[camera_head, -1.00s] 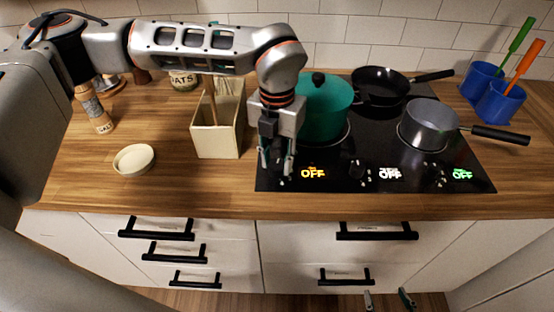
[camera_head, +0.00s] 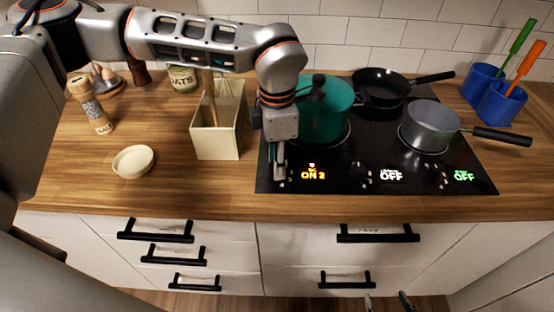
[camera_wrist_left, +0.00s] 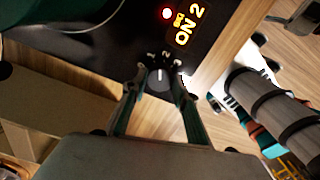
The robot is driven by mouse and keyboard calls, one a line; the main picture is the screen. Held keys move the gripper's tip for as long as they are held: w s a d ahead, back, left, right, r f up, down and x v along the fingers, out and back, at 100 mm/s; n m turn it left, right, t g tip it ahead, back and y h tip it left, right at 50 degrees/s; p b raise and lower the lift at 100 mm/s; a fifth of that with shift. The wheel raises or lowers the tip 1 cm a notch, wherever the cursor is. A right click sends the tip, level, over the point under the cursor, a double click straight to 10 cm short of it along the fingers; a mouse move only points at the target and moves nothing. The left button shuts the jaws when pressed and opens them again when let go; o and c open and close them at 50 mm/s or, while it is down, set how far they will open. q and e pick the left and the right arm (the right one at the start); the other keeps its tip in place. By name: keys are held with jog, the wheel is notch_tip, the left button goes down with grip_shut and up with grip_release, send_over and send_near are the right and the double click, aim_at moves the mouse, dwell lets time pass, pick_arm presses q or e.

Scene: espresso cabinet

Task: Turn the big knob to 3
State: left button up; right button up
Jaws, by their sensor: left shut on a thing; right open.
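The stove (camera_head: 330,180) has a black top with knobs along its front edge. My left gripper (camera_head: 279,172) is over the knob at the front left corner. In the left wrist view my left gripper (camera_wrist_left: 158,88) has its two fingers on either side of the big knob (camera_wrist_left: 158,80), shut on it. The display (camera_head: 313,175) beside this knob reads "ON 2" in orange, with a red light above it. The other two displays read "OFF". My right gripper (camera_head: 387,301) is open and empty at the bottom edge of the head view, in front of the drawers.
A teal pot (camera_head: 325,105) stands close behind my left gripper. A black pan (camera_head: 381,87) and a grey saucepan (camera_head: 429,127) are on the stove. A cream utensil box (camera_head: 218,140) stands left of the gripper. The wooden counter's front strip is clear.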

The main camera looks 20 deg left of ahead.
pick_arm(q)
jog(key=m, duration=0.5)
jog(key=shift+r+m+p, duration=0.1)
jog(key=shift+m+p, duration=0.25)
jog(key=shift+m, duration=0.05)
jog(key=m+p, duration=0.1)
jog(key=m, duration=0.3)
jog(key=shift+m, duration=0.4)
jog(key=o, duration=1.1)
notch_tip(320, 180, up, 12)
